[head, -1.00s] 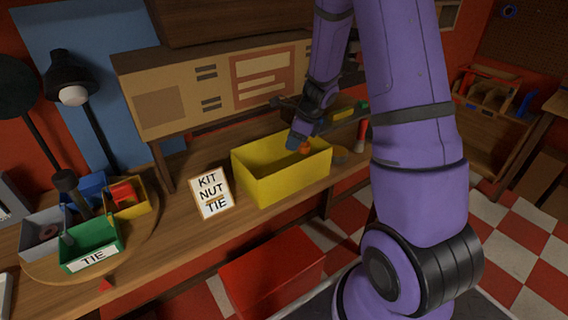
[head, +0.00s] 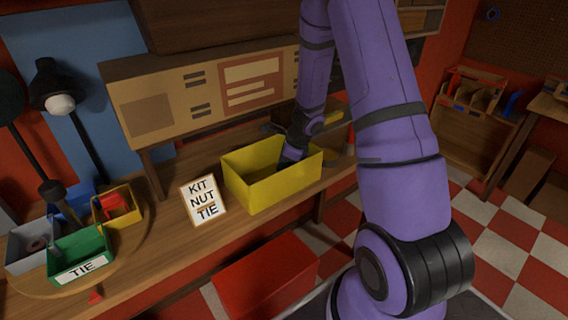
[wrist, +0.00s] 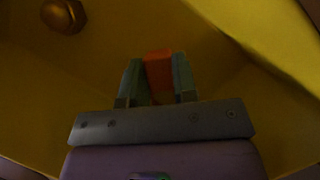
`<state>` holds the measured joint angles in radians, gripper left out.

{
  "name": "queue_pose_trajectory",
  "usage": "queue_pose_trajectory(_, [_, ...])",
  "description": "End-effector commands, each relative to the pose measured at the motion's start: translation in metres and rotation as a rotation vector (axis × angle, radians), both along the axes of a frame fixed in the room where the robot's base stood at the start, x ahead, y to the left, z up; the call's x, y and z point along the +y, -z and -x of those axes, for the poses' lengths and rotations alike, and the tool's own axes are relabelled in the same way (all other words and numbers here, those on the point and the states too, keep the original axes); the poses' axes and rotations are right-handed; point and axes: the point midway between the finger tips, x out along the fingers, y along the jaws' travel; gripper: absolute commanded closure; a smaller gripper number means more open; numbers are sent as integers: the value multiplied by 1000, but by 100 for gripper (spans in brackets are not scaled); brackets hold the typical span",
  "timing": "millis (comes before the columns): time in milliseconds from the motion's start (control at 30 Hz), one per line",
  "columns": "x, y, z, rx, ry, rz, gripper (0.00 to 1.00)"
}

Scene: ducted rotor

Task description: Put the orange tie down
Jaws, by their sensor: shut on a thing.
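My gripper (wrist: 158,82) is shut on the orange tie (wrist: 158,68), which shows between the two fingers in the wrist view. The gripper is lowered inside the yellow box (head: 262,195) on the workbench. In the head view the box wall hides the fingertips and the tie. A brass-coloured nut (wrist: 64,15) lies in the box at the upper left of the wrist view, apart from the gripper. I cannot tell whether the tie touches the box floor.
A card reading KIT NUT TIE (head: 203,200) stands left of the box. A round tray (head: 128,245) at left holds several small bins, including a green one labelled TIE (head: 82,252). A red box (head: 266,272) is below the bench edge.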

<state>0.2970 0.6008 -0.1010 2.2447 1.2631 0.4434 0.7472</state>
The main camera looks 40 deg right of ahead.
Motion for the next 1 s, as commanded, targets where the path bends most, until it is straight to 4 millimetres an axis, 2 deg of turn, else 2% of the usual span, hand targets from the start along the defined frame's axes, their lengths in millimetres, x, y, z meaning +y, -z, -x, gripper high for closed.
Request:
queue_pose_trajectory(367, [-1, 9, 0, 0, 1, 0, 96])
queue_pose_trajectory(400, [0, 9, 0, 0, 1, 0, 69])
queue_pose_trajectory(500, [-1, 9, 0, 0, 1, 0, 48])
queue_pose_trajectory(833, [0, 6, 0, -1, 0, 1, 48])
queue_pose_trajectory(1000, [-2, -10, 1, -4, 0, 1, 48])
